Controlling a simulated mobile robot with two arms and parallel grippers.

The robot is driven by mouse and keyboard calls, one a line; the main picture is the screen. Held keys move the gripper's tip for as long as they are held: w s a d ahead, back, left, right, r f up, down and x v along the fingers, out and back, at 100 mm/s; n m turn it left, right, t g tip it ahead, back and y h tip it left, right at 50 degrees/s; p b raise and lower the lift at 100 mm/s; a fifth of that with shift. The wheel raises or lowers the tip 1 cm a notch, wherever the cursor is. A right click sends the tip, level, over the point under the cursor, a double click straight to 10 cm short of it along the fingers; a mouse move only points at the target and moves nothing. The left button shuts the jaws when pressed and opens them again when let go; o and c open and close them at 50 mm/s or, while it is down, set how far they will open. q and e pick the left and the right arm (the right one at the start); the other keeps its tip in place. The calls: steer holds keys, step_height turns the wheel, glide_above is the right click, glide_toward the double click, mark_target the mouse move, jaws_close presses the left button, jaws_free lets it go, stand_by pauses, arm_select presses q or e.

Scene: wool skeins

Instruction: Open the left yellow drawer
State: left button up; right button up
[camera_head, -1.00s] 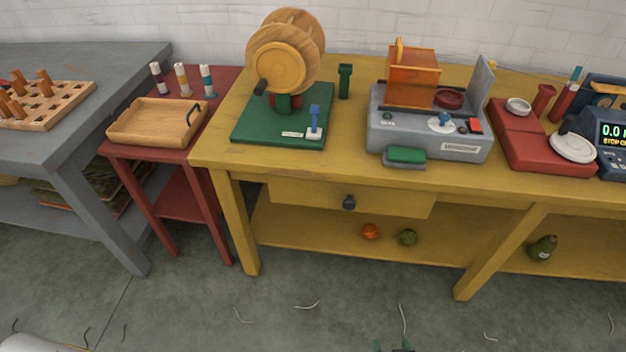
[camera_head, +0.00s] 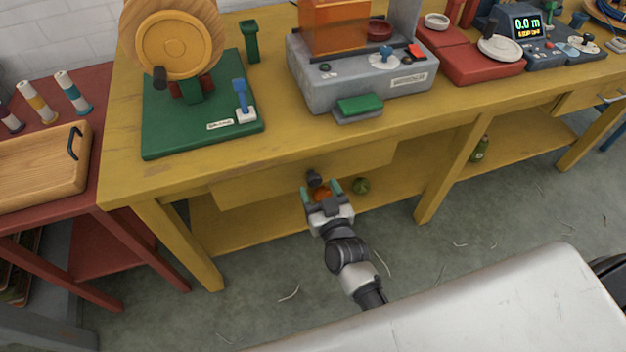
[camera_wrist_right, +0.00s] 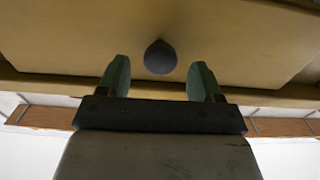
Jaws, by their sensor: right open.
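The left yellow drawer (camera_head: 255,182) is under the front edge of the yellow workbench (camera_head: 140,182) and looks shut. Its dark round knob (camera_head: 314,178) is on the middle of its front. My right gripper (camera_head: 320,189) is open, with its green fingers pointing at the knob. In the right wrist view the knob (camera_wrist_right: 160,57) shows between and just beyond the fingertips of the gripper (camera_wrist_right: 160,76), and it does not look gripped. The drawer front (camera_wrist_right: 245,45) fills the upper part of that view. My left gripper is not in view.
A bench leg (camera_head: 448,172) stands to the right. A red side table (camera_head: 85,235) is at the left. The floor before the drawer is clear except for yarn scraps.

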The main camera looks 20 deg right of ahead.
mark_target(316, 183)
steer(key=shift+w, duration=1.75)
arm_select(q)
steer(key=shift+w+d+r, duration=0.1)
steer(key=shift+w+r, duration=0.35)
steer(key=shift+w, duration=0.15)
